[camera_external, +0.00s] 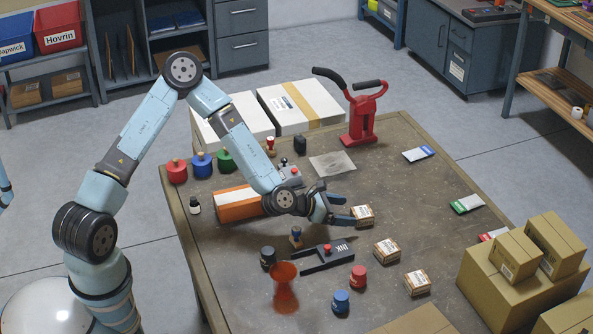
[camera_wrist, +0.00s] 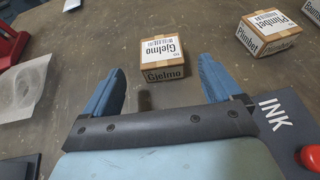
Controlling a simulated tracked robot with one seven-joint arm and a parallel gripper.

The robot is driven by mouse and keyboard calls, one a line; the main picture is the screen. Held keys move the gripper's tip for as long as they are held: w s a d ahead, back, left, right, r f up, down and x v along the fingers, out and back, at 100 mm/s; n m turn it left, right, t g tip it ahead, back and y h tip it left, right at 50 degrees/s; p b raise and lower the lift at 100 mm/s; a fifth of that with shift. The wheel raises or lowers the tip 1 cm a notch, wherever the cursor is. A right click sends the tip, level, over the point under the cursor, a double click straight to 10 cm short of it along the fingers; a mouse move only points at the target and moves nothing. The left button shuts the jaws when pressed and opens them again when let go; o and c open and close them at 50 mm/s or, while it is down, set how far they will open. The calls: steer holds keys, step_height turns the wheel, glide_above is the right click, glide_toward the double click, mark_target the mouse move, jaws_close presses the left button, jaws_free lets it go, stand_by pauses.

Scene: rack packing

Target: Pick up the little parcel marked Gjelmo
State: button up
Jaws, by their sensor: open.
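The little parcel marked Gjelmo (camera_external: 363,216) is a small brown box with a white label, lying on the brown table. In the wrist view the Gjelmo parcel (camera_wrist: 162,58) is just beyond the fingertips, roughly in line with the gap between them, its label readable on the top and near side. My gripper (camera_external: 346,210) is open and empty, low over the table just left of the parcel. In the wrist view my gripper (camera_wrist: 161,68) has its two blue fingers spread apart, with no visible contact with the parcel.
A parcel marked Plimbet (camera_wrist: 266,33) stands to the right; another small parcel (camera_external: 417,283) is nearer the front right. A black ink pad (camera_external: 327,256) and a red pot (camera_external: 358,277) lie near the gripper. Large cartons (camera_external: 500,295) fill the right corner.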

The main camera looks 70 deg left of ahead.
mark_target(354, 213)
steer(key=shift+x, duration=3.6)
steer(key=shift+d+f, duration=0.1)
steer(key=c, duration=1.1)
